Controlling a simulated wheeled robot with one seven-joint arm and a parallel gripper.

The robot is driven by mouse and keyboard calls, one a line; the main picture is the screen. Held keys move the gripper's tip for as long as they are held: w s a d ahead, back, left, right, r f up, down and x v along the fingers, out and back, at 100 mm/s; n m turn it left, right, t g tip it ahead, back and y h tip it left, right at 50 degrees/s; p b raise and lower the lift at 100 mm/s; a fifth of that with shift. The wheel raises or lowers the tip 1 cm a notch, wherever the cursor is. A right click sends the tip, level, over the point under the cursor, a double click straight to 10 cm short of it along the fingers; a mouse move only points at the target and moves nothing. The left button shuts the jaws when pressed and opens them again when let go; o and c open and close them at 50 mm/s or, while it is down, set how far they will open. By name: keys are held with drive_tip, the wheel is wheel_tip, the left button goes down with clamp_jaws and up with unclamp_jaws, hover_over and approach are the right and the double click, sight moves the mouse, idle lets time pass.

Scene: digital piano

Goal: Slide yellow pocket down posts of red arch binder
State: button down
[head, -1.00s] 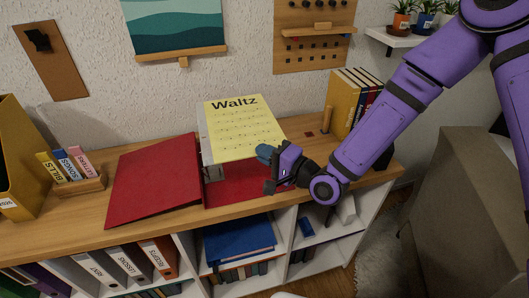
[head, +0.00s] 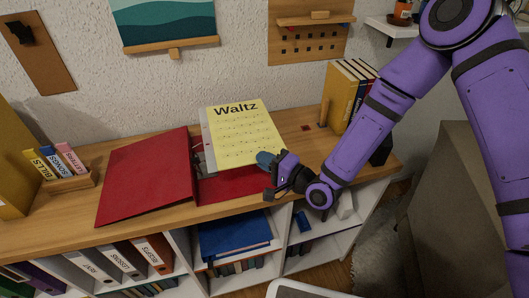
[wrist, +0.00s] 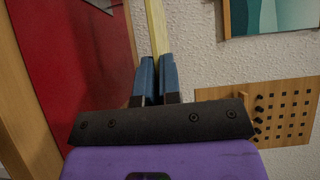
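The yellow pocket (head: 240,133), printed "Waltz" with lines of music, is above the right side of the red arch binder (head: 146,175). The binder lies open on the wooden shelf top, its cover spread to the left. My gripper (head: 268,160) is at the pocket's lower right edge. In the wrist view, the blue fingertips (wrist: 157,82) are closed on the pocket (wrist: 156,28), seen edge-on as a thin strip. The pocket's white holed strip is at its left edge. The posts are mostly hidden, so I cannot tell how far down them the pocket sits.
A row of upright books (head: 346,92) stands at the right back. A wooden holder with labelled tabs (head: 67,182) stands at the left. Binders and a blue folder (head: 236,232) fill the shelves below. A pegboard (head: 309,40) hangs on the wall.

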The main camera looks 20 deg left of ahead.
drive_tip(key=shift+f, duration=3.7)
idle(3.3)
drive_tip(key=c, duration=1.2)
unclamp_jaws()
drive_tip(key=shift+d, duration=0.1)
drive_tip(key=v, duration=1)
drive_tip(key=shift+s+d, duration=0.25)
drive_tip(key=shift+d, duration=0.1)
